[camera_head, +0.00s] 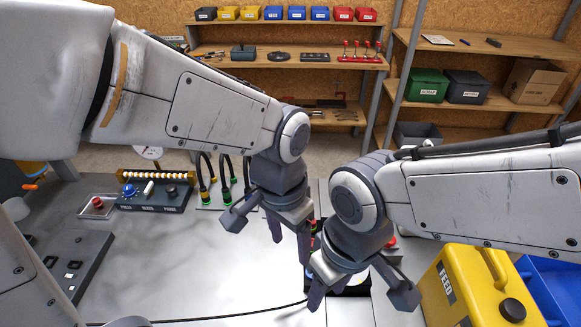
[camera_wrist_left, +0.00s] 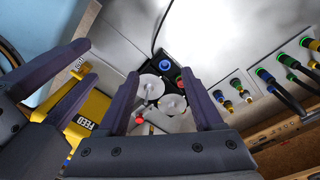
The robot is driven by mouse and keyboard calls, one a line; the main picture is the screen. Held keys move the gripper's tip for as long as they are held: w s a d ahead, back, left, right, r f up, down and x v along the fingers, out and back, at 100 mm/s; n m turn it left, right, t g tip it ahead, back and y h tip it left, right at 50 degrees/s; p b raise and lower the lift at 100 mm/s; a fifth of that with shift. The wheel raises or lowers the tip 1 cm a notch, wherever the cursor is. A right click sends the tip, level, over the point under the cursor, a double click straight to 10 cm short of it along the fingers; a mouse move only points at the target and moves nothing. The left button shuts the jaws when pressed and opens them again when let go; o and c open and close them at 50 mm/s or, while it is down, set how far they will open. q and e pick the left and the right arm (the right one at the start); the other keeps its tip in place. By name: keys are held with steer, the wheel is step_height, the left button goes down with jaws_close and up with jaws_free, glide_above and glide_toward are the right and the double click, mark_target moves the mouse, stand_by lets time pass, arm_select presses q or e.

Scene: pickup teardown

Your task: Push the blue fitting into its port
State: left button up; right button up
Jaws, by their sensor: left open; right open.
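In the left wrist view, a round blue fitting (camera_wrist_left: 166,65) shows at the top of a dark block (camera_wrist_left: 181,70), beside a red one (camera_wrist_left: 179,80). Whether it is fully seated I cannot tell. Two pale discs (camera_wrist_left: 148,88) lie just below. My left gripper (camera_head: 289,250) is open with nothing visible between its fingers; in its wrist view (camera_wrist_left: 168,72) the block shows between and beyond them. My right gripper (camera_head: 358,298) is open, close on the right and lower in the head view. The grippers hide most of the block there.
Dark cables with green collars (camera_head: 225,196) rise from a plate behind my left gripper. A control box with a blue knob (camera_head: 129,190) stands left. A yellow FEED can (camera_head: 465,290) and blue bin (camera_head: 555,290) stand right.

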arm_select(q)
steer(key=w+f+m, duration=0.1)
steer(key=w+f, duration=0.2)
steer(key=w, duration=0.6)
steer(key=w+f+m+p, duration=0.1)
steer(key=w+f, duration=0.3)
steer(key=w, duration=0.5)
steer(key=w+f+m, duration=0.1)
steer(key=w+f, duration=0.3)
steer(key=w, duration=0.6)
steer(key=shift+d+f+m+y+p, duration=0.1)
steer(key=shift+d+m+y+p, duration=0.2)
steer(key=shift+d+y+p, duration=0.1)
step_height(320, 180, down, 9)
steer(key=p, duration=0.3)
steer(key=shift+f, duration=0.4)
jaws_close()
